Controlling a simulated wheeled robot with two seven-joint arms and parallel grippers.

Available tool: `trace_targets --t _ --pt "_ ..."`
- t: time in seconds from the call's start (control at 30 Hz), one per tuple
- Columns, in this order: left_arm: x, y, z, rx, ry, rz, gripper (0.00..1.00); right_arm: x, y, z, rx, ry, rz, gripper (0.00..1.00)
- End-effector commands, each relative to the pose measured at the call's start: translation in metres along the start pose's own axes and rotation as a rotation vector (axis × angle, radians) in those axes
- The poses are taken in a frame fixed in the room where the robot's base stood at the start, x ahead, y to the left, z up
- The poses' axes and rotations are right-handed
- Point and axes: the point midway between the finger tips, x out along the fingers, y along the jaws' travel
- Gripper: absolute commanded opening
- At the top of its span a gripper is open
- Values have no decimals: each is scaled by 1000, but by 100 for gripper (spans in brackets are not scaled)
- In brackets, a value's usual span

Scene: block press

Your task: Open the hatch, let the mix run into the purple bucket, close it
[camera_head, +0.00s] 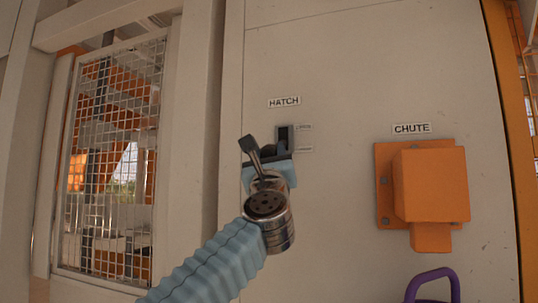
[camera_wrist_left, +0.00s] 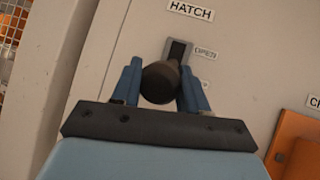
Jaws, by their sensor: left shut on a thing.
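The hatch switch plate (camera_head: 285,137) is on the pale panel under the HATCH label (camera_head: 284,102). In the left wrist view its dark slot (camera_wrist_left: 178,50) shows beside an OPEN label (camera_wrist_left: 205,53). My left gripper (camera_head: 268,165) is at the switch, its blue fingers shut on the dark round lever knob (camera_wrist_left: 160,82). The lower part of the slot is hidden behind the knob and gripper. The orange chute (camera_head: 430,185) is to the right under the CHUTE label. My right gripper is not in view.
A wire mesh window (camera_head: 110,160) in a pale frame is at the left. An orange post (camera_head: 508,130) stands at the right edge. The panel between the hatch switch and the chute is clear.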

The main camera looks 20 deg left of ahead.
Motion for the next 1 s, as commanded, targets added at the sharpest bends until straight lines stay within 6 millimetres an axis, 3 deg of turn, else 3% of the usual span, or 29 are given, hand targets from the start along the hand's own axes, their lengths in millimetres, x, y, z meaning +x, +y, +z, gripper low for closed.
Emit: trace_targets --t 0.1,0.13,0.27,0.63,0.87,1.0 --pt "1 -1 -7 4 10 -2 0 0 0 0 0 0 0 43" --pt "1 -1 -7 4 10 -2 48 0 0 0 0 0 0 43" --pt "0 -1 -6 3 8 -2 67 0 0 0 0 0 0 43" --pt "-8 0 -4 2 3 -1 67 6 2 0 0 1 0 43" --pt "-58 1 -8 3 2 -3 67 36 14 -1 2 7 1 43" --pt "-83 0 -2 5 3 -2 67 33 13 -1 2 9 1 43"
